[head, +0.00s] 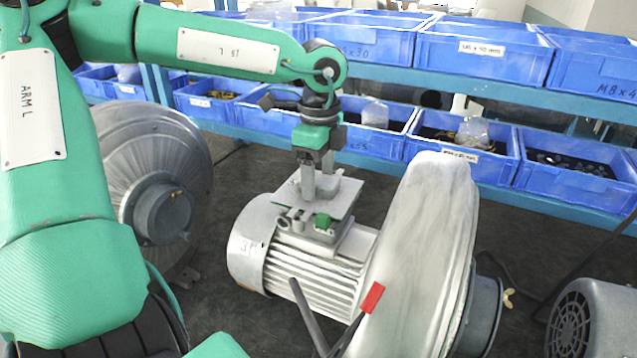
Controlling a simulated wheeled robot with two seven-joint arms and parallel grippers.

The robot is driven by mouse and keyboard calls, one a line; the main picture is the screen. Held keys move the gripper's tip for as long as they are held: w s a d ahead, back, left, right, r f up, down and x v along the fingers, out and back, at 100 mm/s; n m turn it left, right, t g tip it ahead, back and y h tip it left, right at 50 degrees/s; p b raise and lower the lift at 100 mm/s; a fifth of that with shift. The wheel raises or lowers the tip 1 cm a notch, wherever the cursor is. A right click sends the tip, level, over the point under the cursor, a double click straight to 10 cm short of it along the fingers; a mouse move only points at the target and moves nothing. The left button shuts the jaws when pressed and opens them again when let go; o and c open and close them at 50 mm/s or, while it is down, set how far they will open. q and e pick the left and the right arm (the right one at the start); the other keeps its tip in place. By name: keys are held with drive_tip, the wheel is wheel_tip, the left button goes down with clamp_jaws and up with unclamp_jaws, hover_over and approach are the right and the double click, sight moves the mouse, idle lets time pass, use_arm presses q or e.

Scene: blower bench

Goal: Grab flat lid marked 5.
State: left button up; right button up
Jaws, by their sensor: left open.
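The flat lid (341,192) is a light grey plate on top of the terminal box of a silver blower motor (318,262). I cannot read a 5 on it from here. A small green part (322,221) and a few metal fittings show at the box's front edge. My left gripper (319,193) comes down from above, with its fingers pointing down at the lid. Its fingers are open and stand at the plate. I cannot tell whether they touch it. My right gripper is not in view.
The blower's large pale housing (425,250) rises right of the lid. Another grey blower (150,180) stands at left, and a dark-grilled motor (590,320) at lower right. Dark bars with a red tag (372,298) cross the front. Blue bins (470,60) fill the shelves behind.

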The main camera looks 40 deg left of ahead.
use_arm(q)
drive_tip(key=shift+c, duration=1.1)
drive_tip(key=c, duration=0.9)
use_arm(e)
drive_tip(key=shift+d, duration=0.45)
use_arm(q)
drive_tip(key=shift+r, duration=0.1)
drive_tip(key=shift+c, duration=0.2)
